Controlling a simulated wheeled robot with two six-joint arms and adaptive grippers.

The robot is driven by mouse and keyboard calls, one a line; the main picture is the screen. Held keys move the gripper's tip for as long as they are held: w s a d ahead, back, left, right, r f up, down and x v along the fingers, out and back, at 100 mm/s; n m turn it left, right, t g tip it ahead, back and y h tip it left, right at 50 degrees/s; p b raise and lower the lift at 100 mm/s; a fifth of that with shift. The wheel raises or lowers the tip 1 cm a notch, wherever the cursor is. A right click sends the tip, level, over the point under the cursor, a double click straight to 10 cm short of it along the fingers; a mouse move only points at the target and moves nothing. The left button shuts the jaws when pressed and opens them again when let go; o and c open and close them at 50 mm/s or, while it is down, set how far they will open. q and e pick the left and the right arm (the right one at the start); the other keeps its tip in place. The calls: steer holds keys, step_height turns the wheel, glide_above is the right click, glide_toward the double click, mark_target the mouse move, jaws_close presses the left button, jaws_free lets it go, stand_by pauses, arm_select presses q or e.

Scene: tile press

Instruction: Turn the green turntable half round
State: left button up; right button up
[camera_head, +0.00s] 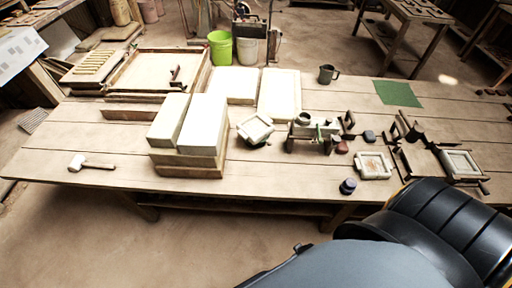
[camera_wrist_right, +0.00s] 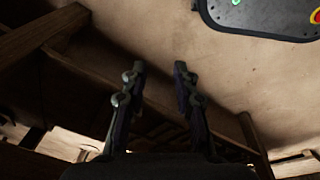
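I cannot make out a green turntable for certain. A small stand (camera_head: 316,131) with a pot and a little green on it sits on the table right of centre, but its parts are too small to tell. A flat green square (camera_head: 397,93) lies at the table's back right and looks like a mat. My right gripper (camera_wrist_right: 159,70) is open and empty in the right wrist view, its two fingers apart over bare floor beside wooden beams. It does not show in the head view. My left gripper is in neither view.
White blocks (camera_head: 203,124) are stacked left of centre on the table (camera_head: 60,140). A mallet (camera_head: 90,163) lies at the left. Framed tiles (camera_head: 373,165) and a dark press-like frame (camera_head: 408,160) are at the right. The front left is mostly clear.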

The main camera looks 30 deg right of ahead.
steer(key=w+a+r+t+b, duration=0.1)
steer(key=w+r+b, duration=0.2)
steer(key=w+r, duration=0.75)
steer(key=w+a+r+t+b, duration=0.15)
steer(key=w+r+b, duration=0.35)
steer(key=r, duration=0.9)
arm_select(q)
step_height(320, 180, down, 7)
steer(key=p, duration=0.1)
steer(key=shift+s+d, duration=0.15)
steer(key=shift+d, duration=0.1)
arm_select(e)
steer(key=m+t+h, duration=0.3)
steer(key=t+h, duration=0.2)
steer(key=t, duration=0.3)
glide_toward(270, 145)
steer(key=x, duration=0.8)
steer(key=shift+w+d, duration=0.1)
steer(key=shift+w, duration=0.2)
